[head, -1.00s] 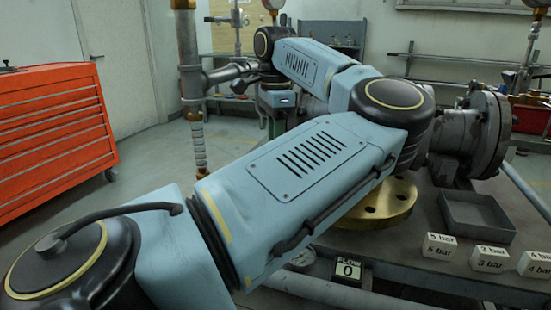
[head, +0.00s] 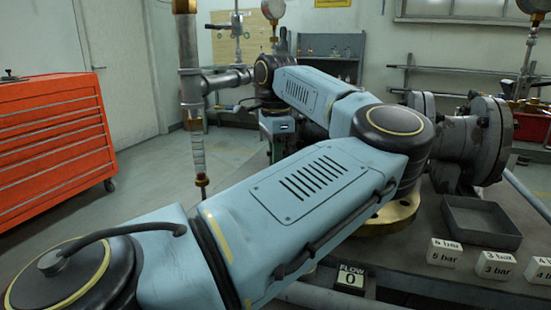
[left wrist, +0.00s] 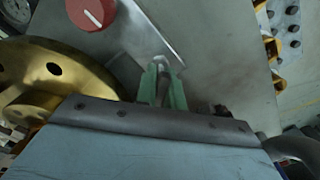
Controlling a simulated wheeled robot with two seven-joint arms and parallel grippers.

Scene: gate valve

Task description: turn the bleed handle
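My left arm crosses the head view, and its gripper (head: 275,128) hangs below the far wrist, largely hidden behind the arm. In the left wrist view its two green fingers (left wrist: 162,88) lie close together, with something grey and slim between them. The fingertips meet the end of a grey metal strip (left wrist: 150,35), possibly the bleed handle; I cannot tell whether they grip it. A red round knob (left wrist: 90,12) is near the top left of that view. A brass flange (left wrist: 45,75) is left of the fingers. My right gripper is not in view.
A vertical pipe (head: 188,60) stands left of the gripper. An orange tool chest (head: 50,140) is at left. On the bench are an empty grey tray (head: 480,222), pressure blocks (head: 443,253) and a flow display (head: 350,277) reading 0. A flanged valve body (head: 480,140) stands at right.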

